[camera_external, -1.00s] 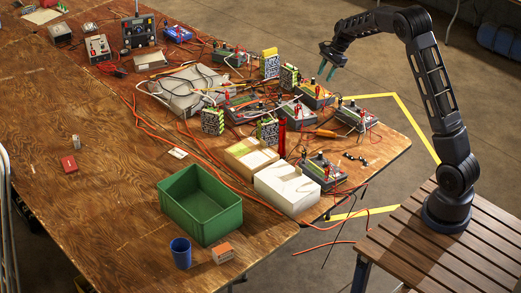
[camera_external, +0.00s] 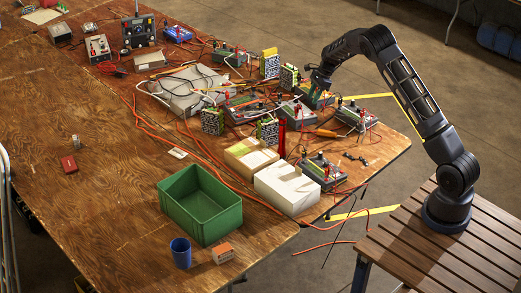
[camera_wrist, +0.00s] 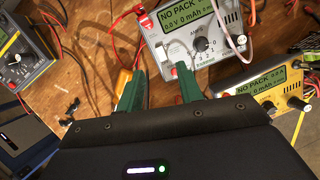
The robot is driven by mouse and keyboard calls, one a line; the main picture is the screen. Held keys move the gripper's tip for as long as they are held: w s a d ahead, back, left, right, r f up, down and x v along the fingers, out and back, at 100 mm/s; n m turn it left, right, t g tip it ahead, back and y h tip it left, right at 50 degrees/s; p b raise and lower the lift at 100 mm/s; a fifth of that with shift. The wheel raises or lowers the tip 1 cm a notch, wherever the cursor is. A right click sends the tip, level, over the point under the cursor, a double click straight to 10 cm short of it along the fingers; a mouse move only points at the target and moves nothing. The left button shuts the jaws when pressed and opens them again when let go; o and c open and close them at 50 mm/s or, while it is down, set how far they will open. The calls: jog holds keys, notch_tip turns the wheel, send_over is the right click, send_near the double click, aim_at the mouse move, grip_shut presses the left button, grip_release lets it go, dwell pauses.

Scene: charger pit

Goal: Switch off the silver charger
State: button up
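The right finger overlaps the charger's lower left in the picture; contact cannot be told. In the external view my gripper (camera_external: 317,90) is low over a charger (camera_external: 313,99) near the table's right edge.
A yellow charger (camera_wrist: 262,92) is close on the right, and a grey-yellow one (camera_wrist: 24,50) stands at left. Red cables and an orange tool (camera_wrist: 125,80) are near the fingers. A green crate (camera_external: 200,205) and white box (camera_external: 287,188) stand nearer the front.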

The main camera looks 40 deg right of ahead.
aim_at(305, 115)
jog(key=x, duration=0.8)
jog(key=shift+c, duration=0.3)
grip_shut()
